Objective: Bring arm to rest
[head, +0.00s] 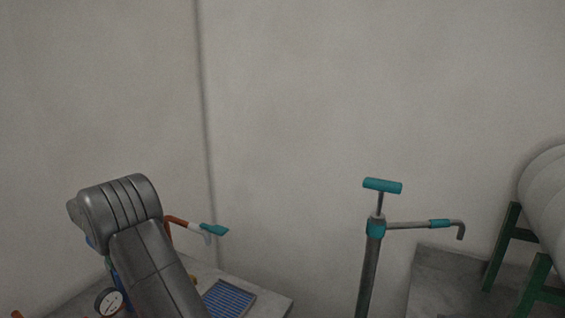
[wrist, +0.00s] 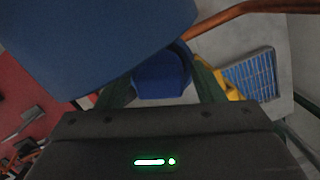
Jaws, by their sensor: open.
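My arm (head: 150,260) shows at the lower left of the head view as dark grey links, bent over at the top. My gripper is not clearly visible there. In the wrist view my gripper (wrist: 160,78) has its two dark green fingers apart. A blue part (wrist: 160,75) shows between and beyond the fingers, and I cannot tell how far off it is. A large blue rounded body (wrist: 90,45) fills the upper left of the wrist view, close to the left finger.
A blue grate (head: 228,298) lies on a grey block beside my arm. A round gauge (head: 109,302) and a teal-handled lever (head: 213,230) are close by. A teal-handled pump (head: 382,186) stands right of centre. A pale tank (head: 545,200) on a green stand is far right.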

